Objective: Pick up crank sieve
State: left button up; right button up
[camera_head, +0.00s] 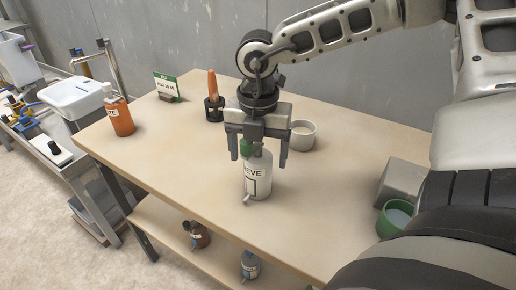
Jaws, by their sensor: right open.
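The crank sieve (258,180) is a white bottle-like container with a green top and a label whose visible letters end in "EVE". It stands upright on the wooden table (190,165). My right gripper (258,152) points down over it, open, with its fingers apart around the sieve's upper part. The gripper partly hides the green top, and I cannot tell whether a finger touches it. A small light piece sticks out low at the sieve's front. My left gripper is not in view.
An orange bottle (119,116), a black holder (214,110) with an orange item and a green-white sign (167,87) stand further left. A grey block (401,182) and green bowl (394,218) are at right. Bottles sit on a lower shelf.

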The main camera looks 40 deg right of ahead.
jog(key=c, duration=1.5)
jog(key=shift+o, duration=0.2)
jog(key=shift+r, duration=0.1)
